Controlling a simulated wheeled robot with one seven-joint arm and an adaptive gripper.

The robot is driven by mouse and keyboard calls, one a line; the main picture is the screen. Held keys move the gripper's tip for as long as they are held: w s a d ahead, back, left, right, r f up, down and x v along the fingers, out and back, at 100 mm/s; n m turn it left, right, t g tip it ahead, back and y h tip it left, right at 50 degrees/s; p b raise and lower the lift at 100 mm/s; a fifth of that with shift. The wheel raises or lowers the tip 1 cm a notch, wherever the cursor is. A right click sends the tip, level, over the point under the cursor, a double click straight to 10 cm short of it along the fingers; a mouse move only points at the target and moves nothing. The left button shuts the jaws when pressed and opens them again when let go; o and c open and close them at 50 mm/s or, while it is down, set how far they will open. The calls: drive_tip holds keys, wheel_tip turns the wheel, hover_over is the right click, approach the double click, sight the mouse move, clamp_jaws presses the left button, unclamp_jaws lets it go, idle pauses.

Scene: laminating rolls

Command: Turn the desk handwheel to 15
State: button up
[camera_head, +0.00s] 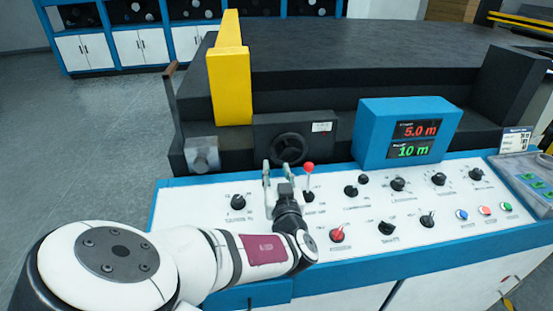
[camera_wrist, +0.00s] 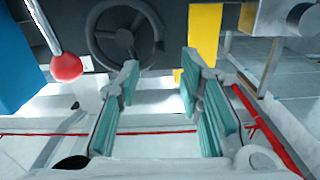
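The black handwheel (camera_head: 290,148) is on a dark front panel behind the white control desk. In the wrist view, the handwheel (camera_wrist: 125,37) shows its spokes and hub at upper centre-left. A small white label or readout (camera_head: 321,127) is beside it, too small to read. My gripper (camera_head: 279,172) is over the desk, in front of and below the wheel. In the wrist view, my gripper (camera_wrist: 162,70) has its two teal-padded fingers apart with nothing between them. No contact with the wheel is visible.
A red-knobbed lever (camera_head: 309,168) stands close to the gripper; its red ball (camera_wrist: 67,67) is left in the wrist view. A blue display box (camera_head: 375,120) reads 5.0 m and 10 m. Several knobs and buttons cover the desk (camera_head: 355,222). A yellow block (camera_head: 230,85) rises behind.

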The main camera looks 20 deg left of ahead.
sight(273, 153)
drive_tip(key=b+x, duration=0.3)
drive_tip(key=x, duration=0.4)
drive_tip(key=shift+w, duration=0.15)
clamp_jaws()
